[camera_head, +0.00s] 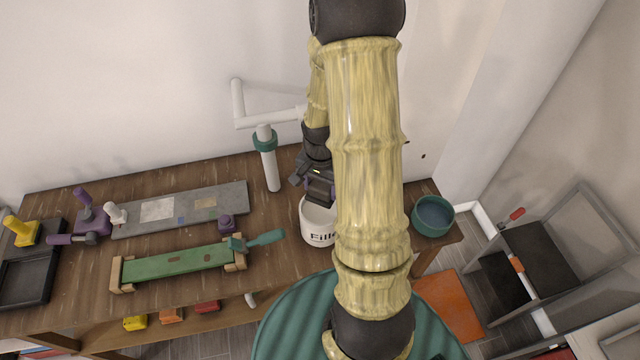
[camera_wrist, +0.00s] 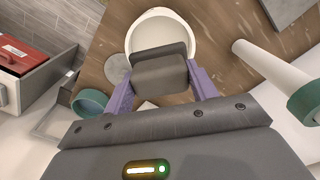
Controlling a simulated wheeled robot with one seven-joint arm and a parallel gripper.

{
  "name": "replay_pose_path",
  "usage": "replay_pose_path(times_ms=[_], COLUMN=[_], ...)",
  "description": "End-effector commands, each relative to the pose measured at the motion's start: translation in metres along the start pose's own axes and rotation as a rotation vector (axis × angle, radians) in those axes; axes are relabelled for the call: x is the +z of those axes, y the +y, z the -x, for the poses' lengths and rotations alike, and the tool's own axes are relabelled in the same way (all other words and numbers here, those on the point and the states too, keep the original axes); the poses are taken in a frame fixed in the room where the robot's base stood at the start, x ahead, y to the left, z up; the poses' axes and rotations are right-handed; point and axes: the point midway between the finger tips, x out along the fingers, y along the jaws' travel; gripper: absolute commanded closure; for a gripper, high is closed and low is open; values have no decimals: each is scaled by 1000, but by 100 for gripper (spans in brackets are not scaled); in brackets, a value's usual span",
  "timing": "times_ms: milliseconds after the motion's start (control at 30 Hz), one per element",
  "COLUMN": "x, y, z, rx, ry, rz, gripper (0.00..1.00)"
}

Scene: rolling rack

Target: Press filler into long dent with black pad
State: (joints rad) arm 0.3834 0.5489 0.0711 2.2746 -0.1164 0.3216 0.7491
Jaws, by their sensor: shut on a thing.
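My gripper (camera_head: 316,184) is above the white filler tub (camera_head: 316,228), partly behind my arm. In the wrist view, the purple fingers of my gripper (camera_wrist: 160,80) are shut on a dark block, the black pad (camera_wrist: 162,73). The pad overlaps the view of the open tub (camera_wrist: 184,24), so I cannot tell whether it touches the contents. A long green board (camera_head: 165,266) lies between wooden end blocks on the bench. It bears small brown marks; I cannot tell which one is the long dent.
A teal spatula (camera_head: 264,238) rests at the board's right end. A grey panel (camera_head: 222,204) with pale patches lies behind it. A white post with a green collar (camera_head: 265,142) stands left of my gripper. A teal bowl (camera_head: 432,216) is right; tools and a black tray (camera_head: 27,278) are left.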

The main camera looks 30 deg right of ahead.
Motion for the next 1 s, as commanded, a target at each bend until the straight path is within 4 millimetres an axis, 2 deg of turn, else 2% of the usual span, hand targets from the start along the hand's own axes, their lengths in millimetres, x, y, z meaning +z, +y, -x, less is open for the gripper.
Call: replay_pose_path(times_ms=[167,700,1000], x=[0,0,0], y=[0,0,0], z=[-8,-56,-60], rx=[0,0,0], ry=[0,0,0], rz=[0,1,0], gripper=[61,61,61])
